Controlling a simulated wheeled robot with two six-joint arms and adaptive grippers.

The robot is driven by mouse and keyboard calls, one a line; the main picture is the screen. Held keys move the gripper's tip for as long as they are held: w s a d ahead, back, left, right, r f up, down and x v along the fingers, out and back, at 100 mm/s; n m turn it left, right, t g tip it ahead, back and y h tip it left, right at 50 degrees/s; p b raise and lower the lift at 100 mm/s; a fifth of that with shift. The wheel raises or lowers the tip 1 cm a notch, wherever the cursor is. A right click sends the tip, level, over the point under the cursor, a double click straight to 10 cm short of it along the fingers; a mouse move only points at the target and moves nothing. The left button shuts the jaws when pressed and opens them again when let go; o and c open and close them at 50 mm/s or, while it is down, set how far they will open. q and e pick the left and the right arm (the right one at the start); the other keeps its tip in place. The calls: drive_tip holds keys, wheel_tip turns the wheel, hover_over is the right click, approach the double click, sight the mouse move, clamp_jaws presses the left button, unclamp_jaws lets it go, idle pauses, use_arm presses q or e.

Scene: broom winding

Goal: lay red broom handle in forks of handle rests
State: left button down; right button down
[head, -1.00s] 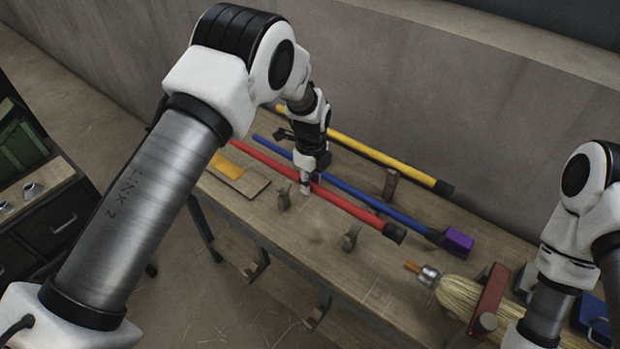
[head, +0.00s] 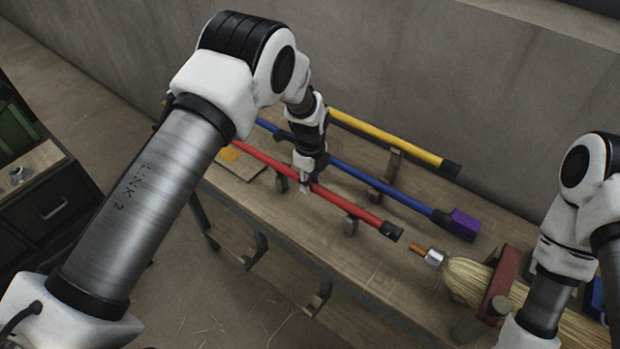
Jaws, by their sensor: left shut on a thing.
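The red broom handle (head: 335,201) runs diagonally over the bench, its black end cap (head: 391,231) to the lower right. My left gripper (head: 305,187) comes down from above and is shut on the handle around its middle.
Behind lie a blue handle (head: 390,190) with a purple end (head: 463,225) and a yellow handle (head: 395,142). A straw broom head (head: 466,279) with a metal collar sits by a red clamp block (head: 500,284) at the right. The bench's front strip (head: 300,247) is clear.

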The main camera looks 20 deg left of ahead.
use_arm(q)
drive_tip(key=shift+f, duration=0.1)
idle(0.3)
drive_tip(key=c, duration=0.7)
unclamp_jaws()
drive_tip(key=shift+c, duration=0.2)
